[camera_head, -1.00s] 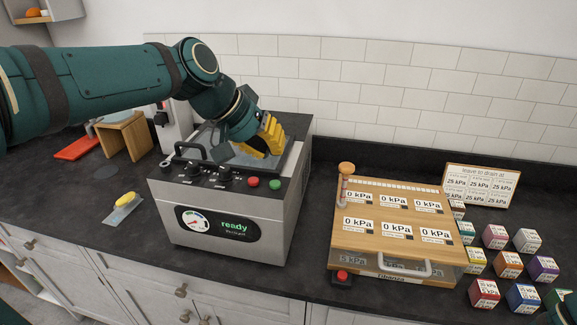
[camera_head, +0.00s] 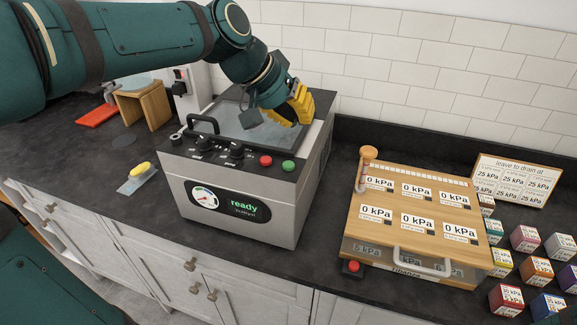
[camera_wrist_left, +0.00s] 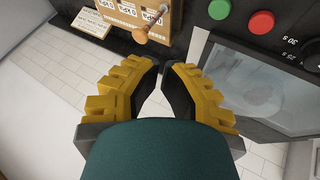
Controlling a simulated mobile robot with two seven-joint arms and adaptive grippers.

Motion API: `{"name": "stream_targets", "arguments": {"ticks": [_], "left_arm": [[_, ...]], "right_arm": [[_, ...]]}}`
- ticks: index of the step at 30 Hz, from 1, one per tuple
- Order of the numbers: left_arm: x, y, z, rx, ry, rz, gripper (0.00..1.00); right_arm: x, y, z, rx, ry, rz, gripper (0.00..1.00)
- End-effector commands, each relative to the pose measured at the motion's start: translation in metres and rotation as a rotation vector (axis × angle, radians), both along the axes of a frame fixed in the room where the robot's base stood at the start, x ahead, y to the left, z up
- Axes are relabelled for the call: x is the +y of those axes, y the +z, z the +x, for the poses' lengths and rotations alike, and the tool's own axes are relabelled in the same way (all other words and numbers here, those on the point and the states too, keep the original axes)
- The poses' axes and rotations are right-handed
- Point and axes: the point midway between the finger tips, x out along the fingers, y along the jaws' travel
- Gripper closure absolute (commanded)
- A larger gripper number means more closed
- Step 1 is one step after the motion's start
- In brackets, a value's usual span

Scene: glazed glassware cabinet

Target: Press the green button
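The green button (camera_head: 288,166) sits at the right end of the dark control strip on the grey vacuum machine (camera_head: 270,205), beside a red button (camera_head: 266,160). The machine's screen reads "ready". My left gripper (camera_head: 298,122) hangs above the right part of the machine's lid, behind the green button and apart from it. Its yellow fingers are drawn together with only a thin gap at the tips, and nothing is between them (camera_wrist_left: 161,64). The green button also shows at the top of the left wrist view (camera_wrist_left: 219,9), right of the fingertips. My right gripper is not in view.
A lid handle (camera_head: 203,123) and black knobs (camera_head: 205,145) stand left of the buttons. A wooden box (camera_head: 415,215) with "0 kPa" labels and its own red button (camera_head: 354,266) stands right. Several coloured cubes (camera_head: 525,239) and a sign (camera_head: 515,180) are farther right.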

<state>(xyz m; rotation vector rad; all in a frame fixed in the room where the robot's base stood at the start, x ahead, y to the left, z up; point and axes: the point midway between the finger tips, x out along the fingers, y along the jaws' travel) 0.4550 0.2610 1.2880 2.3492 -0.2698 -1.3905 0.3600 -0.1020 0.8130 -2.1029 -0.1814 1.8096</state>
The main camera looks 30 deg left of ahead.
Motion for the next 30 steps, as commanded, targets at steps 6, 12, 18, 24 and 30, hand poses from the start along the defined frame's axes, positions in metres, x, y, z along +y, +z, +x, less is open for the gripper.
{"name": "stream_targets", "arguments": {"ticks": [6,12,18,24,30], "left_arm": [[0.000,-0.031,0.000,0.001,0.000,-0.001,1.00],[0.000,-0.058,0.000,0.001,0.000,0.000,1.00],[0.000,-0.074,0.000,0.001,0.000,0.000,1.00],[0.000,-0.075,0.000,0.000,0.000,0.000,1.00],[0.000,-0.074,0.000,0.000,0.000,0.000,1.00]], "right_arm": [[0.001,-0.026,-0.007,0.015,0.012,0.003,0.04],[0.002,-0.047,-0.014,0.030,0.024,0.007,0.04],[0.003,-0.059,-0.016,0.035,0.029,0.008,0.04],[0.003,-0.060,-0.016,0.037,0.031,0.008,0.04],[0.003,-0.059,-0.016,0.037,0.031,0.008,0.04]]}}
